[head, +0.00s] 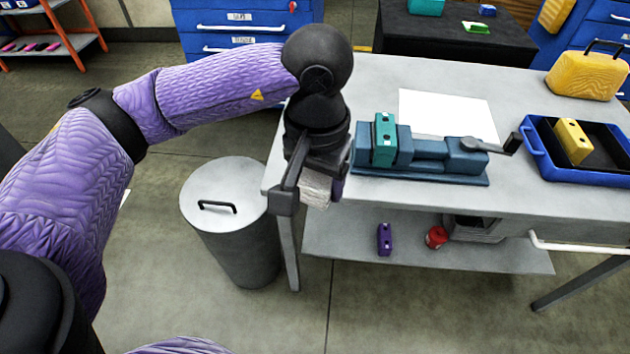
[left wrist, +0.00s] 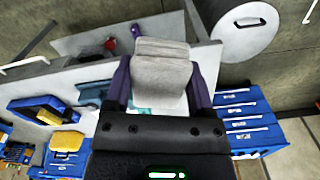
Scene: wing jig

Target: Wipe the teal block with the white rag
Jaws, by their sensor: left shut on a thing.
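The teal block (head: 384,138) stands upright in the jaws of a blue-grey vise (head: 425,165) on the grey workbench. My left gripper (head: 315,188) is at the bench's left edge, to the left of the vise and apart from the block. It is shut on the white rag (head: 316,190), which hangs folded between the fingers. In the left wrist view the rag (left wrist: 162,75) fills the space between the purple fingers and hides much of the bench behind it. My right gripper is in neither view.
A lidded grey bin (head: 225,190) stands on the floor left of the bench. A white sheet (head: 447,115) lies behind the vise. A blue tray (head: 535,160) holding a yellow block (head: 572,141) is at the right. A yellow case (head: 587,75) stands behind it.

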